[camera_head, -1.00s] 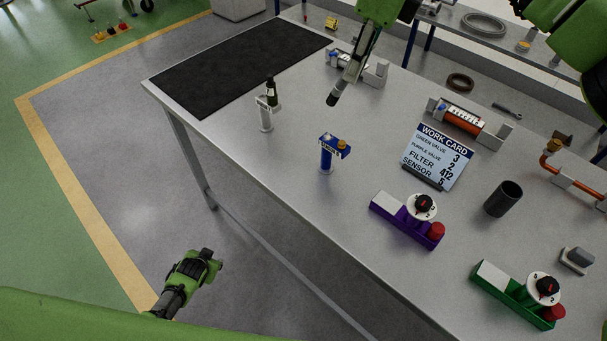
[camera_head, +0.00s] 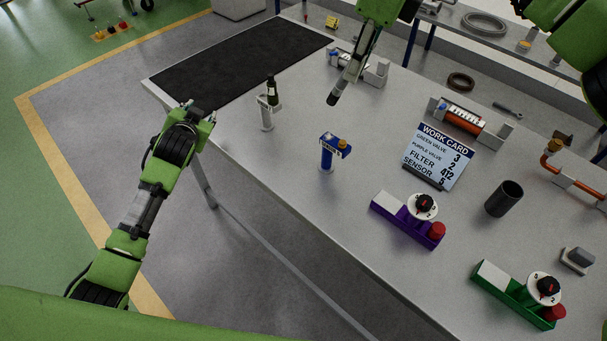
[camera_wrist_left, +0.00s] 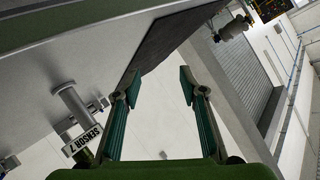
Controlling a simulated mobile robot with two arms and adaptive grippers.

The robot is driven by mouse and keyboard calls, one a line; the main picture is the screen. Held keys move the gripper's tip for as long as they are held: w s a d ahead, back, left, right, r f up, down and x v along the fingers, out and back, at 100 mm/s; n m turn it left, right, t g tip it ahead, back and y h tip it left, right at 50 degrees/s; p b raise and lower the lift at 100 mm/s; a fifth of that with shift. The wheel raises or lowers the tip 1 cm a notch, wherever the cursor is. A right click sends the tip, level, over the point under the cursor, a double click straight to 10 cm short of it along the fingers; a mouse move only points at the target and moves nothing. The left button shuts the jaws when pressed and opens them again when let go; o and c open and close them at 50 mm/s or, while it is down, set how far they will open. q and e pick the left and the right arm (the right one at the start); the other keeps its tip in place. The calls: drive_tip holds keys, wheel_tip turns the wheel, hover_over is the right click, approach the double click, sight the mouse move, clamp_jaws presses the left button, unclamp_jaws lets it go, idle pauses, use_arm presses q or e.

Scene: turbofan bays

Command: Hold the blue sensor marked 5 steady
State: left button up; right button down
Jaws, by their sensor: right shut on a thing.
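My right gripper (camera_head: 351,66) is above the bench, up and right of the blue sensor, shut on a slim thing with a dark tip (camera_head: 333,98).
A grey post labelled SENSOR 7 (camera_wrist_left: 72,100) also shows in the head view (camera_head: 266,115), between my left gripper and the blue sensor. A work card (camera_head: 437,158), purple valve (camera_head: 400,216), green valve (camera_head: 508,292) and dark cup (camera_head: 503,199) stand to the right. A black mat (camera_head: 240,68) lies behind.

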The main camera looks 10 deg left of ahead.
sight(324, 159)
use_arm(q)
drive_tip(key=s+d+f+h, duration=0.1)
drive_tip(key=s+d, duration=0.2)
drive_tip(key=d, duration=0.3)
drive_tip(key=s+d+f+h, duration=0.1)
drive_tip(key=s+d+h, duration=0.1)
drive_tip(key=d, duration=0.4)
drive_tip(key=s+d+f+m+h, duration=0.1)
drive_tip(key=s+d+h, duration=0.1)
drive_tip(key=s+d, duration=0.2)
drive_tip(key=shift+d+f, duration=0.15)
drive_tip(key=shift+d, duration=1.25)
drive_tip(key=s+d+h, duration=0.1)
drive_tip(key=s+d, duration=0.1)
drive_tip(key=d, duration=0.1)
drive_tip(key=s+d+r+h, duration=0.1)
drive_tip(key=s+d, duration=0.2)
drive_tip(key=d, duration=0.1)
drive_tip(key=s+d+r+h, duration=0.1)
drive_tip(key=s+d, duration=0.2)
drive_tip(key=d, duration=0.1)
drive_tip(key=shift+s+r+g, duration=0.2)
drive_tip(key=shift+g, duration=0.1)
drive_tip(key=shift+d+h, duration=0.25)
drive_tip(key=shift+h, duration=0.15)
drive_tip(key=x, duration=1.1)
drive_tip(key=shift+w+f, duration=0.15)
drive_tip(key=shift+w, duration=0.2)
clamp_jaws()
